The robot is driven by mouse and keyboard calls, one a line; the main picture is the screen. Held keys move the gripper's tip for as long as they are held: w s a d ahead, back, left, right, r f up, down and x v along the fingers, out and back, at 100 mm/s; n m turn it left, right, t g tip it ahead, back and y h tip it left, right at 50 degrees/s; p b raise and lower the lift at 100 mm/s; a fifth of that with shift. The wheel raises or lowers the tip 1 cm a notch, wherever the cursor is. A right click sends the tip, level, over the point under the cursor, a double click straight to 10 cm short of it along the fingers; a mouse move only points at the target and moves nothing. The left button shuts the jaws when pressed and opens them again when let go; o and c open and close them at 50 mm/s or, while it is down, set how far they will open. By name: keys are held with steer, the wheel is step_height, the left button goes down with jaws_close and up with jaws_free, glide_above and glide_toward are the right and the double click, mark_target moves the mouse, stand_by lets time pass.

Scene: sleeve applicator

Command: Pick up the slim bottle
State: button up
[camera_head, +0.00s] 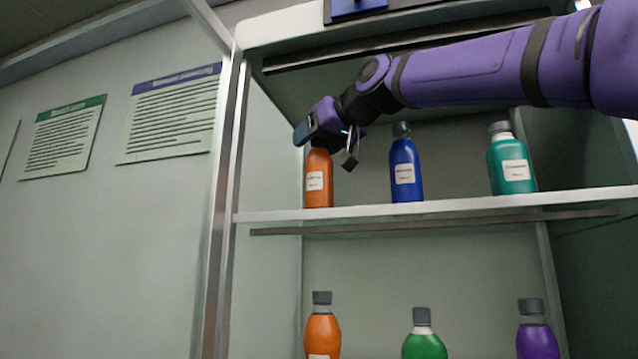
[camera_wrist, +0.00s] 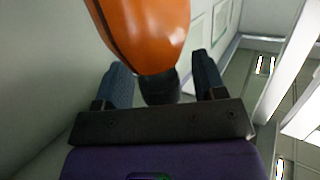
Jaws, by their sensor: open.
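A slim orange bottle (camera_head: 318,185) with a white label stands upright on the upper shelf at its left end. Its top is hidden behind my gripper (camera_head: 333,143) in the head view. In the wrist view the orange body (camera_wrist: 145,30) fills the top middle, and its dark cap (camera_wrist: 160,88) sits between the two fingers of my gripper (camera_wrist: 163,68). The fingers are apart, one on each side of the cap. I cannot tell whether either finger touches it.
A blue bottle (camera_head: 406,170) and a wider teal bottle (camera_head: 512,165) stand to the right on the upper shelf (camera_head: 440,208). Another orange bottle (camera_head: 322,335), a green one (camera_head: 424,346) and a purple one (camera_head: 537,341) are below. A cabinet frame post (camera_head: 224,200) rises at left.

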steer(key=shift+w+a+f, duration=0.1)
steer(key=shift+w+a, duration=0.2)
steer(key=shift+w, duration=0.05)
jaws_close()
steer(key=shift+r, duration=0.2)
